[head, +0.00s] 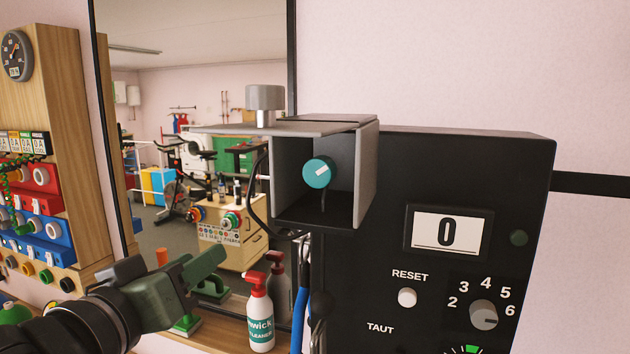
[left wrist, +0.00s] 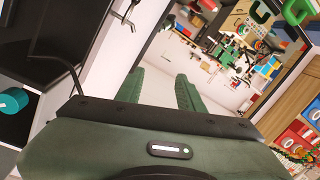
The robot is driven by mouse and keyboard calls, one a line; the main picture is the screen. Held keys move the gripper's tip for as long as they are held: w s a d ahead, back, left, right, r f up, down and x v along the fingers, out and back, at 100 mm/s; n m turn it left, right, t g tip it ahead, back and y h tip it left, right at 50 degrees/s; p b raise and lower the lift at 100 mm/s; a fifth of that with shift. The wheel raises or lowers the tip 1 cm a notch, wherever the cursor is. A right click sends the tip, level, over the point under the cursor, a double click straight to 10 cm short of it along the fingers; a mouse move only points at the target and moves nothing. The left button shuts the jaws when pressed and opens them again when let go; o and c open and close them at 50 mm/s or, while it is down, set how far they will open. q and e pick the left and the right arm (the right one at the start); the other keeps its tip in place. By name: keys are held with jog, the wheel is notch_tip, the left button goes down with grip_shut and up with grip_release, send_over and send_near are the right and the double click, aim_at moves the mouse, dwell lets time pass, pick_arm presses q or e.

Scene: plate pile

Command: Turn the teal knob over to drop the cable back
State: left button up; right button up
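The teal knob (head: 319,173), with a white mark on its face, sits inside an open-fronted grey housing (head: 366,172) on the left of a black panel. A short dark strand, perhaps the cable, hangs below the knob. A dark cable (head: 252,205) curves down beside the housing's left side. A teal knob also shows at the left edge of the left wrist view (left wrist: 12,101). My left gripper (head: 214,275) is below and left of the knob, apart from it. Its green fingers, also in the left wrist view (left wrist: 161,78), are spread with nothing between them. My right gripper is out of view.
The black panel (head: 455,180) carries a counter reading 0, a reset button (head: 407,297) and a numbered dial (head: 484,314). A grey cylinder knob (head: 265,97) stands on the housing's top plate. A spray bottle (head: 260,312) and blue-handled tool (head: 299,310) are below it.

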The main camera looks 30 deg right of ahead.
aim_at(317, 176)
pick_arm(q)
jog(key=s+d+r+m+h, duration=0.1)
jog(key=s+d+r+m, duration=0.15)
jog(key=s+r, duration=0.45)
jog(key=s+d+r+m+h, duration=0.1)
jog(key=s+d+r, duration=0.2)
jog(key=s+r, duration=0.45)
jog(key=d+p, duration=0.1)
jog(key=w+d+f+p, duration=0.1)
jog(key=d, duration=0.1)
jog(key=w+d+p, duration=0.1)
jog(key=d, duration=0.1)
jog(key=shift+w+f, duration=0.25)
jog(key=shift+f, duration=0.1)
jog(key=shift+w+d+f, duration=0.15)
jog(key=shift+w+d, duration=0.2)
jog(key=shift+w, duration=0.05)
jog(key=shift+c, duration=0.4)
